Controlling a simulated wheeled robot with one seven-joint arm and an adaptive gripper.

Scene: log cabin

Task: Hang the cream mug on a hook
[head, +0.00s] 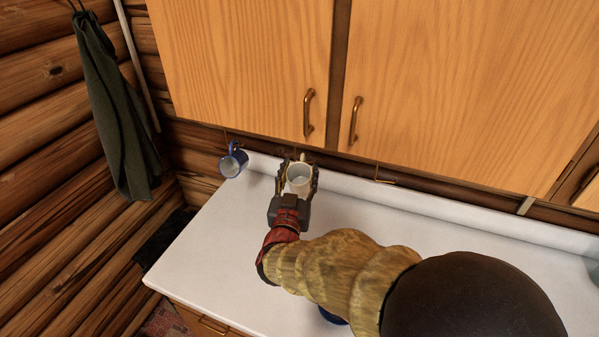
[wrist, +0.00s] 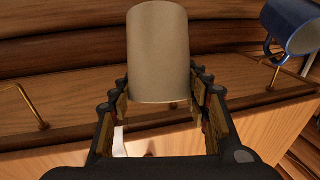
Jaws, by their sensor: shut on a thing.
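The cream mug (head: 299,173) is held between the fingers of my gripper (head: 299,182), above the back of the counter and just below the cabinet's lower edge. Its open mouth faces the head camera and its handle is on the cabinet side. In the wrist view the mug (wrist: 158,45) shows its plain side between the fingertips of my gripper (wrist: 160,85). A free brass hook (head: 385,180) hangs to the right; a free hook (wrist: 32,105) also shows at the left of the wrist view. Whether the handle touches a hook behind the mug cannot be told.
A blue mug (head: 233,161) hangs from a hook close to the left of my gripper. Wooden cabinets (head: 240,60) are above. The white counter (head: 215,230) is largely clear; a blue object (head: 333,317) is partly hidden under my arm. A dark green cloth (head: 115,120) hangs at left.

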